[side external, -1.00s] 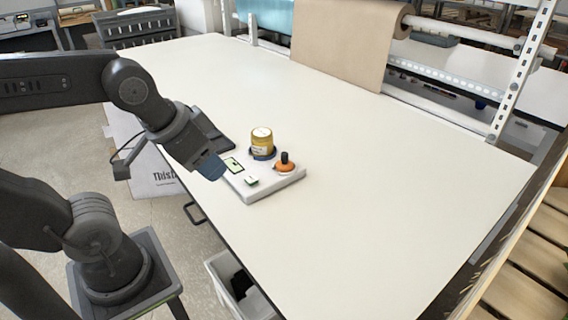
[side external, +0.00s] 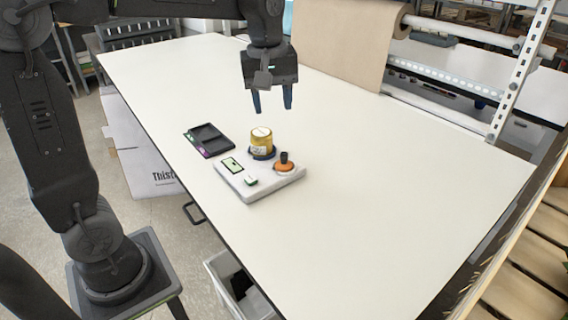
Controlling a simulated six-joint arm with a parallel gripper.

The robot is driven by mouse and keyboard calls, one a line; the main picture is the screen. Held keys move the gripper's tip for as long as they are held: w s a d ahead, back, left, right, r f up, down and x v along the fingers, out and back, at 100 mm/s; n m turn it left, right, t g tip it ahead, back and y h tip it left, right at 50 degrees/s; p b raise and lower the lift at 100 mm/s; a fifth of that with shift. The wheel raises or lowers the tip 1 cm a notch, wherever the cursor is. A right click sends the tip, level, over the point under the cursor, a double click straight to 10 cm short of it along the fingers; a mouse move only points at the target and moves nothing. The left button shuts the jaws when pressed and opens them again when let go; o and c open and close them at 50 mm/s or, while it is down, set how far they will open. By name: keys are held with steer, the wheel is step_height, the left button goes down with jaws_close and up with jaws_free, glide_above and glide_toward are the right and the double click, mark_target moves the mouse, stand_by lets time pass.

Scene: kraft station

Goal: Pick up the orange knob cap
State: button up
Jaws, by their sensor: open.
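The orange knob cap (side external: 285,168) sits at the right part of a white board (side external: 262,193) on the table. It looks like a round orange disc with a dark upright post (side external: 284,157) at its middle. My gripper (side external: 272,106) is open and empty, pointing down above the table. In the picture it is above and slightly left of the cap, well clear of it. Its two fingers are apart with nothing between them.
A yellow jar (side external: 261,138) stands on the board close behind the cap. A small screen (side external: 233,165) and a small pale block (side external: 251,182) are at the board's left. A dark tray (side external: 209,139) lies beside it. The table's right half is clear.

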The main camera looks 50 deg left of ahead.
mark_target(284, 153)
steer(key=w+f+n, duration=0.1)
steer(key=f, duration=0.4)
steer(key=w+a+f+n, duration=0.1)
steer(key=f, duration=0.3)
steer(key=w+f+g, duration=0.1)
steer(key=f, duration=0.4)
steer(key=shift+w+a+f+n, duration=0.15)
steer(key=shift+w+f+n, duration=0.2)
steer(key=shift+w+n, duration=0.05)
jaws_close()
